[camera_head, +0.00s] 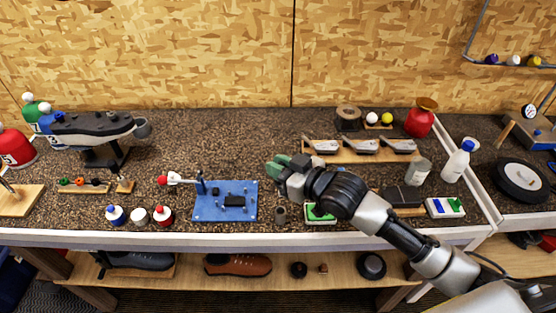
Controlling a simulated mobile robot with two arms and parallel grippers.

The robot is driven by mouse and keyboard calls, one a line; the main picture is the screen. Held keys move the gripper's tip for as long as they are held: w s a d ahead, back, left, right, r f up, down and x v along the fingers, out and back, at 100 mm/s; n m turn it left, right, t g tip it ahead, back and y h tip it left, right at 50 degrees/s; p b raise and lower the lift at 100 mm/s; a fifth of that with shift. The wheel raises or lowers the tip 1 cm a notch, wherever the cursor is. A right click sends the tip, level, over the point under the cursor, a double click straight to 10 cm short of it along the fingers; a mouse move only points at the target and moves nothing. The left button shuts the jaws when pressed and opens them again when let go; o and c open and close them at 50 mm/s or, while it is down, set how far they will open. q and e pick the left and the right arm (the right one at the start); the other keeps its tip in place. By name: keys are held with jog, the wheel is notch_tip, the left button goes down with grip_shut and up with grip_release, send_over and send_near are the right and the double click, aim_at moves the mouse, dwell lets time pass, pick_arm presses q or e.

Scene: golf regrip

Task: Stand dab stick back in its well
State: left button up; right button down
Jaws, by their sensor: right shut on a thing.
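My right gripper (278,166) has green fingertips and is over the middle of the bench, to the right of and a little above the blue board in the picture. It is shut on a slim thing, likely the dab stick, which the fingers and hand almost fully hide. A small dark round holder (281,214), which may be the well, stands on the bench below the hand. I cannot see into its opening. My left gripper is not in view.
The blue board (224,202) with a red-tipped club fixture lies left of the hand. A green-and-white tray (320,214) sits close to the right of the holder. Small bottles (139,215) stand front left. Club heads on a wooden rack (360,155) are behind my arm.

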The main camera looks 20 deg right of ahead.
jog(key=shift+f+b, duration=2.6)
jog(key=shift+f, duration=0.5)
jog(key=shift+s+r, duration=0.1)
jog(key=shift+f, duration=0.25)
jog(key=shift+f, duration=0.35)
jog(key=shift+f, duration=0.35)
jog(key=shift+f+b, duration=0.35)
jog(key=shift+f, duration=0.05)
jog(key=shift+f, duration=0.1)
